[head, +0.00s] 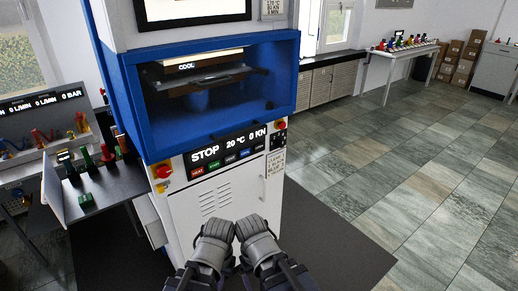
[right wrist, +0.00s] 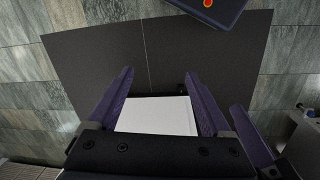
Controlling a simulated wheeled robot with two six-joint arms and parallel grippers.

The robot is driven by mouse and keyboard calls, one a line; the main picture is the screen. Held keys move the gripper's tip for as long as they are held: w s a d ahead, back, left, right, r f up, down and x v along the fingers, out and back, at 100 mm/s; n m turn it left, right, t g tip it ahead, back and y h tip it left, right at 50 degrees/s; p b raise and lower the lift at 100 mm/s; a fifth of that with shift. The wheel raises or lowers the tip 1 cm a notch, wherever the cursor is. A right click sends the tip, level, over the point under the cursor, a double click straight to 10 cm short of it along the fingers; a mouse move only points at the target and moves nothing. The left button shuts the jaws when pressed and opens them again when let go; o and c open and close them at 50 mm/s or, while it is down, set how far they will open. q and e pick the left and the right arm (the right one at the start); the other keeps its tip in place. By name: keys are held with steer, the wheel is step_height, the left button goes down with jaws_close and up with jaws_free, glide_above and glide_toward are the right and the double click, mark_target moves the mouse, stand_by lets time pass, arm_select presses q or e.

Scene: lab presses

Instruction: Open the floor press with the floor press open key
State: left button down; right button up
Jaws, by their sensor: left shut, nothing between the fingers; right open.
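The floor press (head: 225,180) stands ahead in the head view, with a blue chamber frame above a white cabinet. Its dark panel (head: 222,146) reads STOP, 20 °C and 0 KN. A row of small coloured keys lies under the readout, including red, green, blue (head: 244,154) and pale ones. Their labels are too small to read surely, so I cannot tell which is the open key. My left gripper (head: 192,279) is low in front of the press, shut and empty. My right gripper (right wrist: 160,95) is open in the right wrist view. Neither touches the keys.
Red knobs (head: 164,171) (head: 280,125) flank the panel. A bench (head: 105,190) with coloured items stands close on the left. A dark mat (head: 335,245) lies under the press. Tiled floor on the right is clear. A pale flat thing (right wrist: 157,117) shows between my right fingers; its identity is unclear.

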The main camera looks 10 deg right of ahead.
jaws_close()
stand_by(0.5)
stand_by(1.0)
